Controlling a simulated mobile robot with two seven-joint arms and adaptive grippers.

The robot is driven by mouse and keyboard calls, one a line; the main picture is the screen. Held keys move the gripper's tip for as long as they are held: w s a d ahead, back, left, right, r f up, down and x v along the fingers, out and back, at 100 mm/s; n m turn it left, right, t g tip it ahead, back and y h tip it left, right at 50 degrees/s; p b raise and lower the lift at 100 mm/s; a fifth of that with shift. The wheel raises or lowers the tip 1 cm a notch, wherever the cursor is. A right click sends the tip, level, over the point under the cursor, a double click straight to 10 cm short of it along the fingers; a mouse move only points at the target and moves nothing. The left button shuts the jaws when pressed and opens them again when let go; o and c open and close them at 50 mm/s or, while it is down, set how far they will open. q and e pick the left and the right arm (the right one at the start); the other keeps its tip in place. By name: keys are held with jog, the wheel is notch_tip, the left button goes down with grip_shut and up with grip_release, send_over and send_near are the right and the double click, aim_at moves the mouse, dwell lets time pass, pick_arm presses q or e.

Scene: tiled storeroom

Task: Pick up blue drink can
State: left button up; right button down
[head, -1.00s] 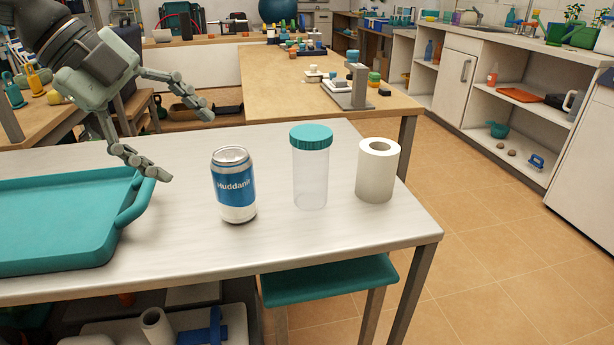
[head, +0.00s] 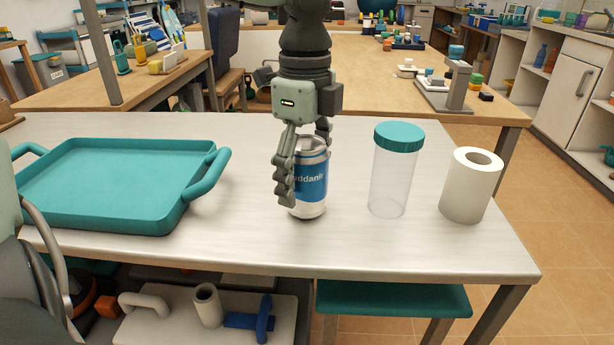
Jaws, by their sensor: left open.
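The blue drink can (head: 314,183) stands upright on the pale table, silver at top and bottom with a blue band and white lettering. My left gripper (head: 305,170) reaches down over it from above. One finger covers the can's left front side and the other is mostly hidden at its back right. The gripper is open with the can between its fingers; whether a finger touches it, I cannot tell. My right gripper is not in view.
A clear jar with a teal lid (head: 397,172) and a white paper roll (head: 470,185) stand right of the can. A teal tray (head: 110,205) lies to the left. The table (head: 250,240) is bare in front of the can.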

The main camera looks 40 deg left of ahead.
pick_arm(q)
jog(key=shift+f, duration=0.35)
jog(key=shift+c, duration=0.6)
jog(key=c, duration=1.4)
jog(key=shift+w+r, duration=0.1)
jog(key=shift+r, duration=0.1)
jog(key=shift+c, duration=0.2)
